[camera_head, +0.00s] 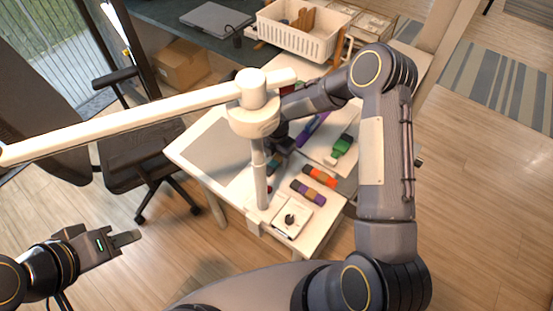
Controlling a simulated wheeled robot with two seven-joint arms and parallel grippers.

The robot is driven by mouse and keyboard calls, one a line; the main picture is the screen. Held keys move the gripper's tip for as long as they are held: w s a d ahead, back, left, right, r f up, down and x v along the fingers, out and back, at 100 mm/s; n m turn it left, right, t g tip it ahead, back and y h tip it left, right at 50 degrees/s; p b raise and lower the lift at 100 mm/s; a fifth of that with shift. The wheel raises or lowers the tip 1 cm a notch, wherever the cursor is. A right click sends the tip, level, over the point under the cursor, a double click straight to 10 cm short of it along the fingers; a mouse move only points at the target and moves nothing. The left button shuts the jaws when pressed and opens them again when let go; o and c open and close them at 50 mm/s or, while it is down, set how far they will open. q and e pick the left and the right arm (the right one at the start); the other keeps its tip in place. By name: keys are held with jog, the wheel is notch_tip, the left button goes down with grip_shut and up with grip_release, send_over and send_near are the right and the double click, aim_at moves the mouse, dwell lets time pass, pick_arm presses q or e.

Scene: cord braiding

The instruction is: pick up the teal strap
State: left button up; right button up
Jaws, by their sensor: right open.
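A small teal-and-brown piece (275,163), which looks like the teal strap, lies on the white table just right of the pale post. The post and my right arm hide part of it. My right gripper (279,138) is above and close to this piece, mostly hidden behind the lamp head and post. It is open; I cannot see whether it touches anything. My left gripper (125,239) is far to the left, over the floor and away from the table. Its jaws are seen edge-on, so their opening is unclear.
An orange strap (320,176), a purple-and-brown strap (308,192), a green piece (341,147) and a purple strip (313,130) lie on the table. A pale lamp arm (130,121) and post (260,180) stand in front. A white basket (303,38) is behind.

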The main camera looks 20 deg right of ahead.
jog(key=shift+f, duration=0.3)
jog(key=c, duration=1.1)
jog(key=shift+r, duration=0.1)
